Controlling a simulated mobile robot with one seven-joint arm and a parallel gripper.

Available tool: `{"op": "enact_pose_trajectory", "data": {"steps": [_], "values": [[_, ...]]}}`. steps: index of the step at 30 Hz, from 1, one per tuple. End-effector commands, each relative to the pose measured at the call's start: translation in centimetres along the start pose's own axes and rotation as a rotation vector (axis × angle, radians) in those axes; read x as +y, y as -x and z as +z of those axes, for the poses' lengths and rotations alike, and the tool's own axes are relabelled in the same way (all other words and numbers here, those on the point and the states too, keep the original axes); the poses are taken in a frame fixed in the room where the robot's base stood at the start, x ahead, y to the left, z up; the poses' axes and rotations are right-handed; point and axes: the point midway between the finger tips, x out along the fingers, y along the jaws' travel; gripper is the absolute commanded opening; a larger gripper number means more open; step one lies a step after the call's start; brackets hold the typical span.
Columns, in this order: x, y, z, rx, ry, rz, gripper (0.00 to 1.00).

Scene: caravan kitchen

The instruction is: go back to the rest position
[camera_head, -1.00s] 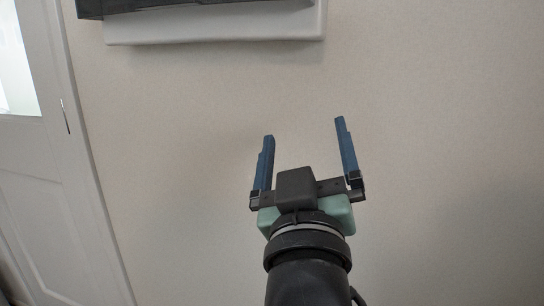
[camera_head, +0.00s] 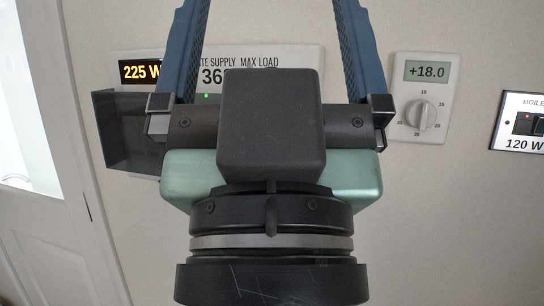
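My gripper (camera_head: 272,25) fills the middle of the head view, close to the camera and pointing up. Its two blue fingers stand wide apart with nothing seen between them. The fingertips run out of the picture at the top, so they are hidden. My arm's black wrist is below it.
Behind my gripper, a white wall panel (camera_head: 310,58) reads "225 W" and "MAX LOAD", partly hidden. A dark see-through flap (camera_head: 122,130) is at its left. A thermostat (camera_head: 425,95) reads +18.0. A boiler panel (camera_head: 520,122) reads 120 W. A door (camera_head: 40,220) stands left.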

Motion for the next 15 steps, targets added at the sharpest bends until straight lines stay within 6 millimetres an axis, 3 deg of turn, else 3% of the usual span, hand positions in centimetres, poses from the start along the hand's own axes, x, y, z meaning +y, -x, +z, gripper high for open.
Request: {"op": "enact_pose_trajectory", "data": {"steps": [1, 6, 15], "values": [[0.0, -2.3, -2.2, 0.000, 0.000, 0.000, 1.00], [0.0, -4.9, -4.6, -0.001, 0.000, -0.001, 1.00], [0.0, -5.9, -5.5, -0.001, 0.000, -0.001, 1.00]]}}
